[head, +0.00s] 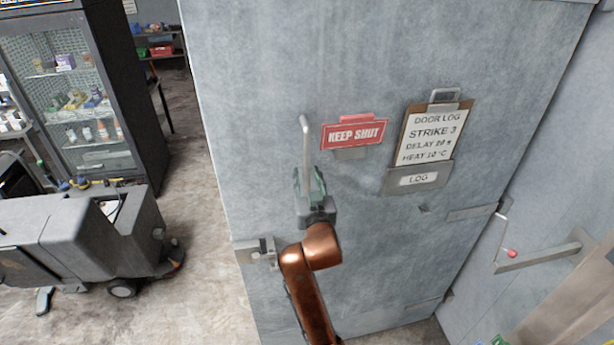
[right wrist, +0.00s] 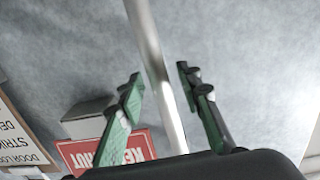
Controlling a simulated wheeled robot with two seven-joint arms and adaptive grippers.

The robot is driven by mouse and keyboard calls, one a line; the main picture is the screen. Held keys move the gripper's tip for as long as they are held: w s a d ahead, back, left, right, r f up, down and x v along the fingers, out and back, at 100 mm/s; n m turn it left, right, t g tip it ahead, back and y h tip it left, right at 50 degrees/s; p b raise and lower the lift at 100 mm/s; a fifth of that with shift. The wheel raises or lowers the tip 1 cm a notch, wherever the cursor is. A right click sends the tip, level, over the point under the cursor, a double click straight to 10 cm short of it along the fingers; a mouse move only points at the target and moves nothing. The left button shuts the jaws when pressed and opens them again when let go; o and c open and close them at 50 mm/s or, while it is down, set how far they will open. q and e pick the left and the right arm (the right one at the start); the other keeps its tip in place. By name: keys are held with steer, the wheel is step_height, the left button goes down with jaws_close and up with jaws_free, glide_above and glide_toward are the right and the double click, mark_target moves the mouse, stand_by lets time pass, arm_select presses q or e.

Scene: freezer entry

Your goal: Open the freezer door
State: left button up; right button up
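The grey freezer door (head: 370,60) fills the middle of the head view. Its handle is an upright metal bar (head: 305,143), bent at the top, on the door's left part. My right gripper (head: 310,183) is at the lower part of this bar. In the right wrist view the bar (right wrist: 155,60) runs between the two green-padded fingers, with a gap on each side, so the gripper is open around it. A metal latch fitting (head: 256,251) sits low at the door's left edge. I cannot tell whether the door stands ajar. My left gripper is not in view.
A red KEEP SHUT sign (head: 354,134) and a door log clipboard (head: 433,133) are right of the handle. A bracket with a red-tipped rod (head: 512,253) is at right. A grey wheeled machine (head: 85,240) and glass-front cabinet (head: 75,95) stand left, with bare floor between.

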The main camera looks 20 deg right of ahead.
steer(key=s+a, duration=0.1)
steer(key=s, duration=0.7)
steer(key=shift+a+f, duration=0.15)
steer(key=shift+a, duration=0.15)
